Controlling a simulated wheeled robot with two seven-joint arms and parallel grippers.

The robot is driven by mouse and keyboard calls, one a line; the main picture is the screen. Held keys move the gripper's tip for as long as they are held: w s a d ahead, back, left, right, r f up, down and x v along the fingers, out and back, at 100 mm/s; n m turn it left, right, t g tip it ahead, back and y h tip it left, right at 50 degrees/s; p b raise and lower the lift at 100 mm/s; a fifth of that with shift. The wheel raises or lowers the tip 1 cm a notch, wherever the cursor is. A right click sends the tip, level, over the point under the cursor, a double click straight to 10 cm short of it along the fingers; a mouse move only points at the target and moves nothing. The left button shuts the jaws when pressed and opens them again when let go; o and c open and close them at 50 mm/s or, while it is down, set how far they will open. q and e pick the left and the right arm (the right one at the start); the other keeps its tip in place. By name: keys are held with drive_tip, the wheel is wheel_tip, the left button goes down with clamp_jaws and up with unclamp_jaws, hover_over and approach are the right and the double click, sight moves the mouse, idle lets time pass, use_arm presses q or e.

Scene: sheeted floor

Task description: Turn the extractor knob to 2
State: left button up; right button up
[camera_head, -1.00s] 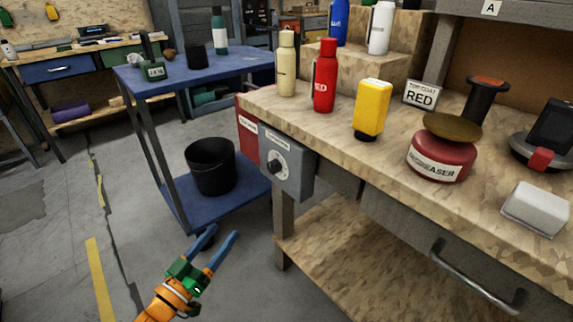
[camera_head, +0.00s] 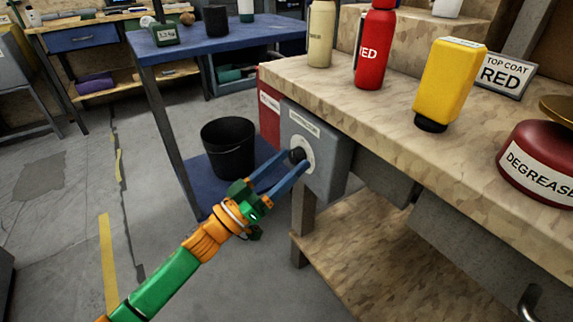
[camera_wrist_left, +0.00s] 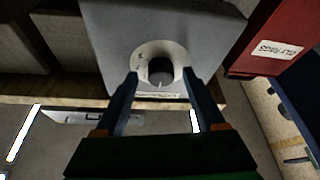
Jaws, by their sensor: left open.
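The extractor box (camera_head: 325,170) is a grey box on the end of the workbench, below its top. Its dark round knob (camera_head: 297,155) sits on a pale dial; the knob also shows in the left wrist view (camera_wrist_left: 161,70). The dial's figures are too small to read. My left gripper (camera_head: 290,160) is open, its two blue fingers pointing at the dial. In the left wrist view the fingertips (camera_wrist_left: 160,78) lie on either side of the knob, with a gap to it on both sides. I cannot tell whether they touch the dial. My right gripper is not in view.
A red box (camera_head: 269,108) is beside the grey box. A blue cart (camera_head: 148,77) with a black bin (camera_head: 228,150) stands to the left. Bottles and a degreaser tin (camera_head: 540,165) stand on the workbench (camera_head: 400,110). The floor at left is clear.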

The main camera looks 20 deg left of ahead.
use_arm(q)
clamp_jaws()
